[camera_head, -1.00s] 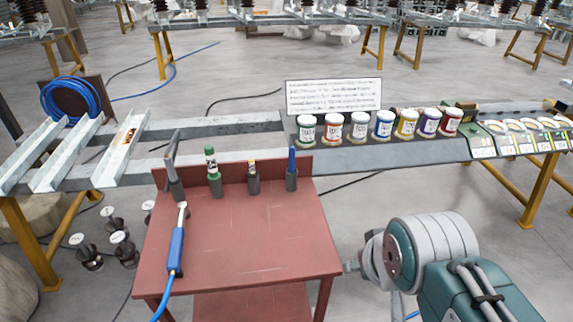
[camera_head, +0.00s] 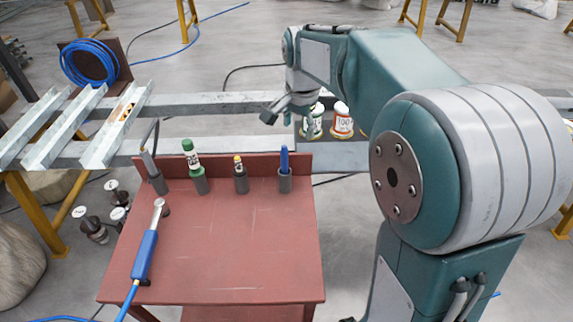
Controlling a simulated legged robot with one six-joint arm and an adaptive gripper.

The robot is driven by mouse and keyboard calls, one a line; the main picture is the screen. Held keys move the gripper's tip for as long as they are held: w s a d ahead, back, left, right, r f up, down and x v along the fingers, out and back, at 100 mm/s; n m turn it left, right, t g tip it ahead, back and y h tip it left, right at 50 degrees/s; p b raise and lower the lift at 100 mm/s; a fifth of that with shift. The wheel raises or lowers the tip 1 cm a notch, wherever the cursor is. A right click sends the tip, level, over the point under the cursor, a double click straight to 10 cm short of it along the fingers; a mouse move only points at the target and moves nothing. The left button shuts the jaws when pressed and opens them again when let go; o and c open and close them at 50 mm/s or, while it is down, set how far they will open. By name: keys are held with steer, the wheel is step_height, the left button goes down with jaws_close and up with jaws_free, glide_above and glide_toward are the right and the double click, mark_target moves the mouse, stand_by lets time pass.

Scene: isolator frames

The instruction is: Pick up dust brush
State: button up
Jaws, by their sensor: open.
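A red table (camera_head: 225,250) has several holders along its back edge. They hold a thin dark-handled tool (camera_head: 148,160) at the left, a green-and-white bottle (camera_head: 190,153), a small yellow-topped item (camera_head: 239,164) and a slim blue item (camera_head: 284,158). I cannot tell for sure which is the dust brush. My gripper (camera_head: 278,114) is open and empty, above and behind the blue item, apart from it.
My arm hides the shelf further right. Metal rails (camera_head: 210,103) run behind the table. The table's middle is clear.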

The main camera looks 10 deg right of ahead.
mark_target(284, 147)
steer(key=w+f+m, duration=0.1)
steer(key=w+f, duration=0.2)
steer(key=f, duration=0.1)
steer(key=w+f+m+g, duration=0.1)
steer(key=w+f, duration=0.2)
steer(key=f, duration=0.1)
steer(key=w+f+m, duration=0.2)
steer(key=w+f, duration=0.1)
steer(key=f, duration=0.1)
steer(key=shift+a+f+g, duration=0.3)
steer(key=shift+a+f, duration=0.35)
steer(key=shift+f, duration=0.05)
steer(key=f, duration=0.4)
steer(key=shift+w+a+f, duration=0.1)
steer(key=shift+w+f, duration=0.1)
steer(key=shift+f, duration=0.05)
steer(key=shift+d+f, duration=0.25)
steer(key=shift+f, duration=0.15)
steer(key=shift+a, duration=0.25)
jaws_close()
